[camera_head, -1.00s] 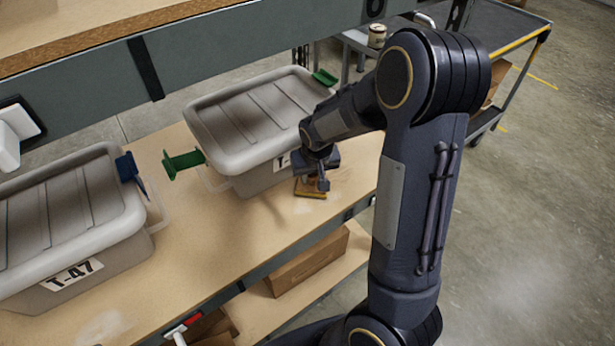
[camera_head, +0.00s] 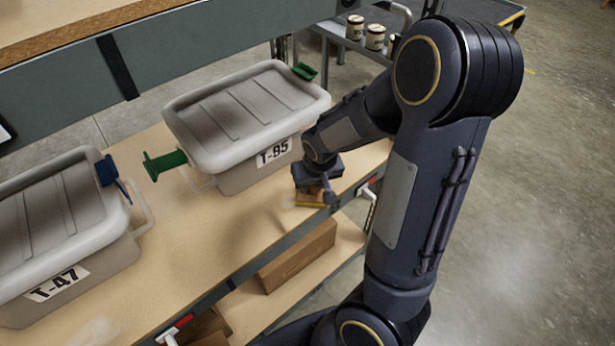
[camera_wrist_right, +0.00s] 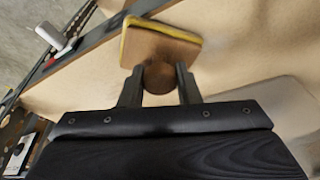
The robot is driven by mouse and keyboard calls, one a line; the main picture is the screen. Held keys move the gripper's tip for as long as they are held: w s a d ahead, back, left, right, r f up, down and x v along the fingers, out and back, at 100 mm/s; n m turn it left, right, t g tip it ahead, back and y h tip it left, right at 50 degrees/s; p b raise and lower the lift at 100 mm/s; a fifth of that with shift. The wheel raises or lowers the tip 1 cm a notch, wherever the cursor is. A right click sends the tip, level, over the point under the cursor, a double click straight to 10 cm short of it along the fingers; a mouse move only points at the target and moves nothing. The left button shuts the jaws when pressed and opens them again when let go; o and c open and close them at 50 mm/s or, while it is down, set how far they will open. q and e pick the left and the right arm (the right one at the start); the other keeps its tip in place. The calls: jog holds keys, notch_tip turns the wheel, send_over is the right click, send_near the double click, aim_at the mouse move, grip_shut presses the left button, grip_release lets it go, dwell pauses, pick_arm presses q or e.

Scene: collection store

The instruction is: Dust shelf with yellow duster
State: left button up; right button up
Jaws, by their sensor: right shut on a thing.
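The duster is a flat block with a yellow edge and a round brown knob. My right gripper (camera_wrist_right: 158,88) is shut on the knob of the duster (camera_wrist_right: 165,45) in the right wrist view. In the head view my right gripper (camera_head: 322,192) holds the duster (camera_head: 310,200) low at the front edge of the wooden shelf (camera_head: 215,235), in front of bin T-95. Whether its pad touches the board is hard to tell. A pale dusty patch (camera_head: 95,335) lies on the shelf at the lower left. My left gripper is not in view.
Grey lidded bin T-95 (camera_head: 235,120) with green latches stands behind the duster. Grey bin T-47 (camera_head: 60,225) with a blue latch stands at the left. Bare board lies between them. A cardboard box (camera_head: 297,255) sits on the lower shelf. Cans (camera_head: 375,37) stand on a cart behind.

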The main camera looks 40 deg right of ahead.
jog(key=shift+s+d, duration=0.1)
jog(key=shift+s, duration=0.4)
jog(key=shift+w+d+f, duration=0.1)
jog(key=shift+d+f, duration=0.05)
jog(key=shift+d, duration=0.9)
jog(key=shift+w+a+r, duration=0.1)
jog(key=shift+w+a, duration=0.05)
jog(key=shift+w, duration=1.75)
jog(key=shift+w+a+r, duration=0.1)
jog(key=shift+w+a, duration=0.05)
jog(key=shift+w, duration=1.7)
notch_tip(320, 180, up, 6)
jog(key=p, duration=0.4)
jog(key=shift+r, duration=0.15)
notch_tip(320, 180, up, 3)
jog(key=p, duration=0.2)
jog(key=shift+p, duration=0.35)
